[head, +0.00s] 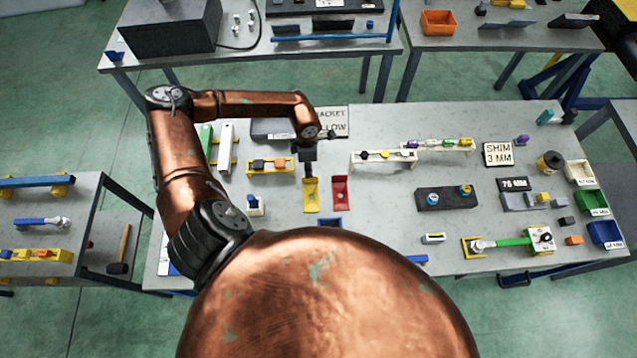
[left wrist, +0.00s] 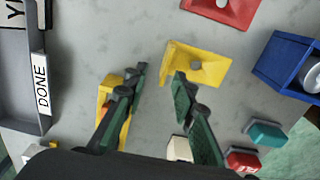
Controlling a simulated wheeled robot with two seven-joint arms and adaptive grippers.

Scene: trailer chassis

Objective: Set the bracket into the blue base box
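A yellow bracket (head: 311,197) with a round hole lies on the grey table, beside a red bracket (head: 341,193) of similar shape. In the left wrist view the yellow bracket (left wrist: 208,66) lies just past my fingertips, and the right finger overlaps its near left corner. My left gripper (head: 309,168) points down over the table at the yellow bracket's far end. Its fingers (left wrist: 160,78) are apart with nothing between them. The blue base box (left wrist: 282,62) is right of the yellow bracket; in the head view only its top (head: 328,222) shows. My right gripper is not visible.
A sign (head: 333,122), partly hidden by my arm, stands behind. A yellow rack (head: 270,167) is close left of the gripper; a white rack (head: 371,160) is to the right. A grey tray (left wrist: 25,95) labelled DONE shows at the left wrist view's left edge.

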